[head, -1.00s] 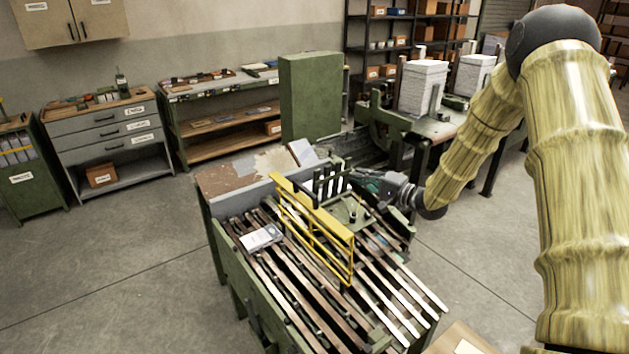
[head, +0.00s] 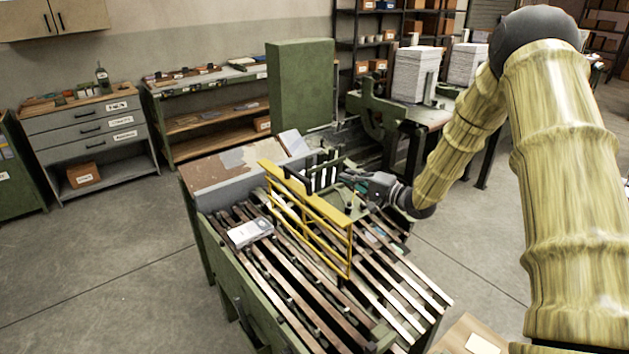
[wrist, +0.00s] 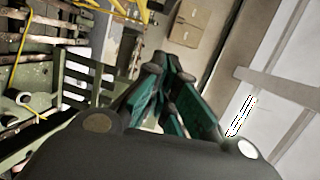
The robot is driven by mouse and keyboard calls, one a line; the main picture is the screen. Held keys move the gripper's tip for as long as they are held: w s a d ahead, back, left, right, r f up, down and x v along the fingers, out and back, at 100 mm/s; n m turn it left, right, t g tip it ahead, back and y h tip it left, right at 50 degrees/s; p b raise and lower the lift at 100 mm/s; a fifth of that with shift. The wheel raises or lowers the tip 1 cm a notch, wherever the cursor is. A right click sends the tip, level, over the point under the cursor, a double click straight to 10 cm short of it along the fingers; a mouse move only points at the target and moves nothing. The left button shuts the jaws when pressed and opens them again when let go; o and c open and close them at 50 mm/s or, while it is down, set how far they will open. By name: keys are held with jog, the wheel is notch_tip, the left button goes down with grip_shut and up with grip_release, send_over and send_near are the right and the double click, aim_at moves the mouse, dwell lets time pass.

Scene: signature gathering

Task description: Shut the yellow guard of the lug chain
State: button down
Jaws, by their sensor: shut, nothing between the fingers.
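The yellow guard (head: 318,222) is a barred frame standing upright across the lug chain (head: 290,270), a bed of long parallel slats with dark lugs. My gripper (head: 352,181) is behind the guard's right side in the head view, close to its far face; I cannot tell whether it touches. In the wrist view my gripper (wrist: 167,65) has teal fingers drawn together, with nothing between them. Yellow bars of the guard also show at the top of the wrist view (wrist: 110,12).
A white-and-grey packet (head: 250,232) lies on the slats left of the guard. Dark upright posts (head: 322,170) stand behind it, beside my gripper. A tall green cabinet (head: 300,85) rises behind the machine. Open floor lies to the left.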

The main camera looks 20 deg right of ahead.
jog(key=w+a+p, duration=0.5)
jog(key=w+a, duration=0.2)
jog(key=a, duration=0.2)
jog(key=shift+a+f, duration=0.2)
jog(key=shift+f, duration=0.05)
dwell(0.4)
